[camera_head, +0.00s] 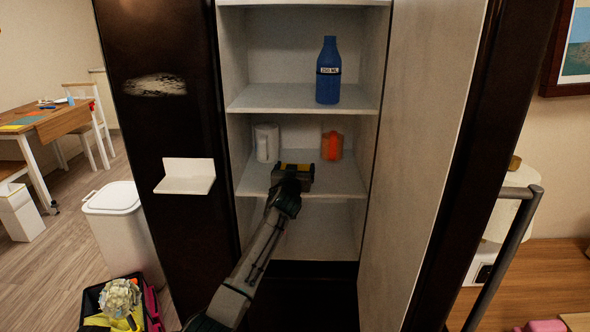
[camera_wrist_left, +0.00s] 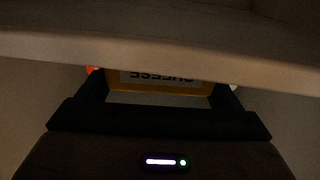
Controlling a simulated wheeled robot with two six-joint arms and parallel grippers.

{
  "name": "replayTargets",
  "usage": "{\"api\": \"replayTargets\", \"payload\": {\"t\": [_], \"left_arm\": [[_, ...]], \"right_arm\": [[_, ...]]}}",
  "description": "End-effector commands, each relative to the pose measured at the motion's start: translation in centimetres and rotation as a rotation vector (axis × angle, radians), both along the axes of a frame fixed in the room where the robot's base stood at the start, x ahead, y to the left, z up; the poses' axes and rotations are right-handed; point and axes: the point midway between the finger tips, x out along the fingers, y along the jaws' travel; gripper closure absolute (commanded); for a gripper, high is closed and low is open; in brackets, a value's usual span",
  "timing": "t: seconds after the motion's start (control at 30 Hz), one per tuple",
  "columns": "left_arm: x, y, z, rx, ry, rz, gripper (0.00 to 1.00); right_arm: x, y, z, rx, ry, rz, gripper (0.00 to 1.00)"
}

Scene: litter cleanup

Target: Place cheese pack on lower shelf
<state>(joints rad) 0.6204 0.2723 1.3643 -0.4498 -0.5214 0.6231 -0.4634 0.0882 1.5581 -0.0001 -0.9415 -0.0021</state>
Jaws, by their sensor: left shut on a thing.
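The cheese pack (camera_wrist_left: 160,78) is yellow with a white label that reads upside down in the left wrist view; a shelf edge hides part of it. My left gripper (camera_head: 292,174) is shut on the pack, one dark finger on each side. In the head view the gripper reaches into the cabinet at the level of the lower shelf (camera_head: 258,182), over its front part. Little of the pack shows there, and I cannot tell whether it touches the shelf. My right gripper is not in view.
A white container (camera_head: 267,142) and an orange jar (camera_head: 332,145) stand at the back of that shelf. A blue bottle (camera_head: 328,72) stands on the shelf above (camera_head: 280,98). The open cabinet door (camera_head: 425,150) is on the right. A white bin (camera_head: 120,225) stands left.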

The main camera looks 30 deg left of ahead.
Motion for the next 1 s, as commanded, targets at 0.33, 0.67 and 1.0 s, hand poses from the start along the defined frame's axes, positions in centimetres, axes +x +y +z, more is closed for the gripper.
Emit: {"api": "replayTargets", "payload": {"t": [0.33, 0.67, 1.0], "left_arm": [[0.0, -0.01, -0.77, 0.0, -0.001, 0.0, 0.42], [0.0, -0.01, -0.8, 0.0, 0.001, 0.0, 0.0], [0.0, -0.01, -0.76, 0.0, 0.0, 0.0, 0.0]], "right_arm": [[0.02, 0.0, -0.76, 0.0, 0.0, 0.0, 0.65], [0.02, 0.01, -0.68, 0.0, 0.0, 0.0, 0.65], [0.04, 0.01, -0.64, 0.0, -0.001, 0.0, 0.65]]}}
